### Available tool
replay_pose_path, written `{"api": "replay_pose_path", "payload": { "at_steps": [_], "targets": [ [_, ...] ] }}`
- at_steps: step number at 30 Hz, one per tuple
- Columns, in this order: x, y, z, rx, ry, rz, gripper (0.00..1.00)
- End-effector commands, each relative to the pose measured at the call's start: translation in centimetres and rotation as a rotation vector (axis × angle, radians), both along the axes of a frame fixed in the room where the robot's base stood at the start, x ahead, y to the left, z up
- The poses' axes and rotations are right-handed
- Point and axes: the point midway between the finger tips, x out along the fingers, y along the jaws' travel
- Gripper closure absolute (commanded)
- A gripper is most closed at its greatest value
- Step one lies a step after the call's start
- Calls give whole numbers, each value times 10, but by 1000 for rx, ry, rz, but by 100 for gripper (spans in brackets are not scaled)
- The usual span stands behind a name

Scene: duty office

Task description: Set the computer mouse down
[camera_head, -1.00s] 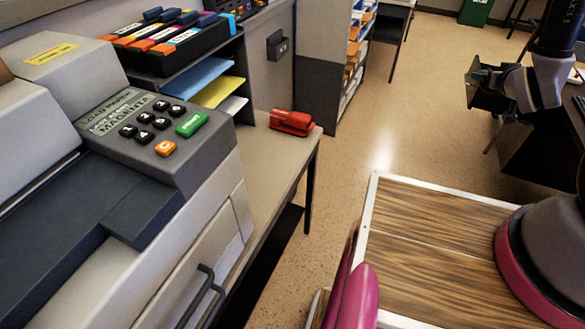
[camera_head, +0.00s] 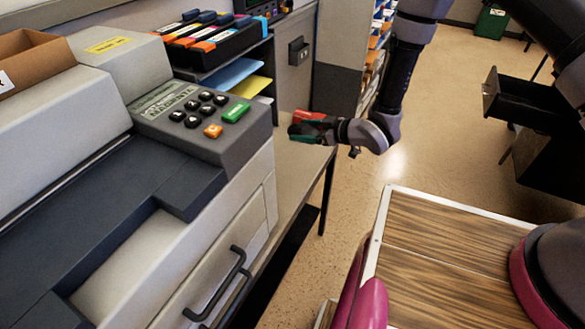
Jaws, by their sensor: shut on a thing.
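My gripper (camera_head: 308,131) is in the middle of the view, over the end of the grey side table (camera_head: 293,173), beside the copier. It is shut on a small dark thing, taken as the computer mouse, which is mostly hidden by the green-tipped fingers. The mouse's outline is too small to make out. I cannot tell how high the gripper is above the table top.
Paper trays (camera_head: 250,86) are behind. An open dark drawer (camera_head: 510,101) is at the right.

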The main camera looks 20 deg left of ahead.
Motion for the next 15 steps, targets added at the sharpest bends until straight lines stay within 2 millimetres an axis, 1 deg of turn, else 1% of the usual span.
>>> {"api": "replay_pose_path", "payload": {
  "at_steps": [1, 3, 6, 12, 15],
  "targets": [
    [-12, 10, -3, 1, 0, 32, 82],
    [-22, 19, -6, -1, -1, 60, 82],
    [-31, 26, -14, -2, -1, 84, 82],
    [-33, 26, -50, -4, 1, 88, 82],
    [-33, 27, -62, -1, -1, 89, 82]
  ]
}}
